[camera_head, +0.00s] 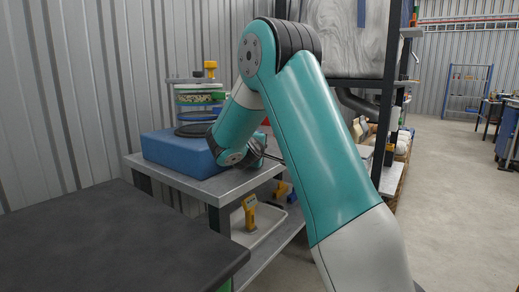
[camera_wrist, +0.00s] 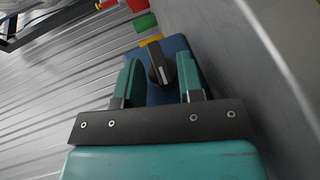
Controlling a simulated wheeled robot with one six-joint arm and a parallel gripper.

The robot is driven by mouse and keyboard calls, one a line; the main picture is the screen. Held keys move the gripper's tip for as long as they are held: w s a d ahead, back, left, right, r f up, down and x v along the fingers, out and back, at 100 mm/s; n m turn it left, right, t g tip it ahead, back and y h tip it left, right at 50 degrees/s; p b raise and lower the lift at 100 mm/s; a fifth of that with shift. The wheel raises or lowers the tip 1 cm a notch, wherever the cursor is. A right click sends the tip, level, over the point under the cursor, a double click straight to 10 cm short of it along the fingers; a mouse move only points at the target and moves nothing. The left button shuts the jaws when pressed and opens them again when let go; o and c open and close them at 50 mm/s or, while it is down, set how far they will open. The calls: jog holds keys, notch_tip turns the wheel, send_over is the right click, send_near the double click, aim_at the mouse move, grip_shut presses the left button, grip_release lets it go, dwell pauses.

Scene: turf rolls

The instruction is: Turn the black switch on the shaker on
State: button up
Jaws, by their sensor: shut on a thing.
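The blue shaker (camera_head: 177,157) stands on a grey metal bench, with a round black plate and a stack of sieves (camera_head: 200,97) at its top. In the wrist view its blue body (camera_wrist: 196,58) lies beyond my fingers. The black switch (camera_wrist: 157,62) is a knob with a white line, slightly tilted. My gripper (camera_wrist: 158,74) is shut on the switch, one teal finger on each side. In the head view my wrist is at the shaker's right end, and my arm hides the switch and fingertips.
The metal bench (camera_head: 222,186) has a lower shelf with a white tray (camera_head: 268,222) and a yellow tool (camera_head: 250,212). A dark tabletop (camera_head: 110,238) fills the near left. A black-framed rack stands behind my arm. The floor at right is clear.

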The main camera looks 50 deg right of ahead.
jog(key=o, duration=0.6)
jog(key=shift+c, duration=0.2)
jog(key=v, duration=1.7)
jog(key=shift+a+p, duration=0.25)
jog(key=shift+p, duration=0.05)
jog(key=shift+s, duration=0.1)
